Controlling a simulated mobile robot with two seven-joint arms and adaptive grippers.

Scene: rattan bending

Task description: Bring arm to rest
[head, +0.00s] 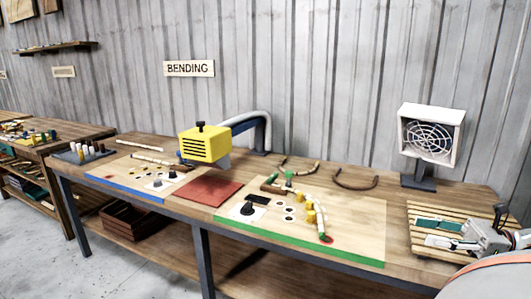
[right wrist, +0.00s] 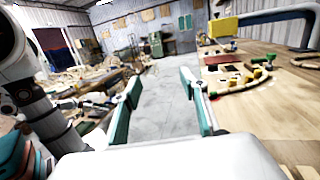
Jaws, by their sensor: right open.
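My right gripper (head: 426,232) is at the right edge of the head view, over the slatted wooden rack (head: 420,211) at the bench's right end. Its two teal fingers stand apart with nothing between them. In the right wrist view the open gripper (right wrist: 161,82) points along the room, with the bench on the right. My left gripper does not show in the head view. A curved rattan piece (head: 315,211) with yellow blocks along it lies on the green-edged board (head: 345,240).
A fan (head: 430,135) stands behind the rack. A yellow machine (head: 204,145) hangs over the bench near a red mat (head: 200,191). The blue-edged board (head: 112,176) lies left. Curved rattan (head: 356,181) lies at the back. The bench between green board and rack is clear.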

